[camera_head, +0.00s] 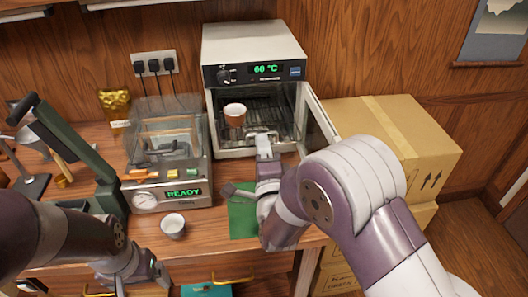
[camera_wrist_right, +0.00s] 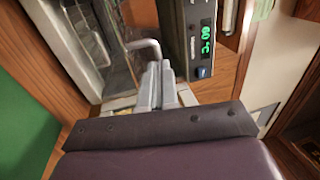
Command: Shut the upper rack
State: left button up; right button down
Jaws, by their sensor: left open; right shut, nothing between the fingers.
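The oven (camera_head: 252,60) stands at the back with a 60 °C display. Its door (camera_head: 318,125) hangs open to the right. Wire racks (camera_head: 268,104) show inside, and a brown-and-white cup (camera_head: 235,115) stands on the upper one. How far that rack is out is hard to tell. My right gripper (camera_head: 264,142) is shut and empty at the oven's front opening. In the right wrist view its fingers (camera_wrist_right: 156,84) are together beside a bent grey handle (camera_wrist_right: 146,46); I cannot tell whether they touch. My left gripper (camera_head: 143,276) is open and empty at the table's front edge.
A glass-covered machine (camera_head: 170,192) reading READY stands left of the oven. A small white cup (camera_head: 173,225) and a green mat (camera_head: 242,220) lie in front. Cardboard boxes (camera_head: 410,135) stand right of the open door, close to my right arm.

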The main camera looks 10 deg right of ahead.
aim_at(255, 118)
jog(key=w+b, duration=0.2)
jog(key=w, duration=0.2)
jog(key=w+b, duration=0.2)
jog(key=w, duration=0.3)
jog(key=w+b, duration=0.3)
jog(key=w, duration=0.1)
jog(key=shift+w+d+f, duration=0.2)
jog(key=shift+w+d, duration=0.05)
jog(key=shift+w, duration=0.05)
jog(key=shift+w+r, duration=0.1)
jog(key=shift+w, duration=0.1)
jog(key=shift+r, duration=0.3)
jog(key=shift+r, duration=0.1)
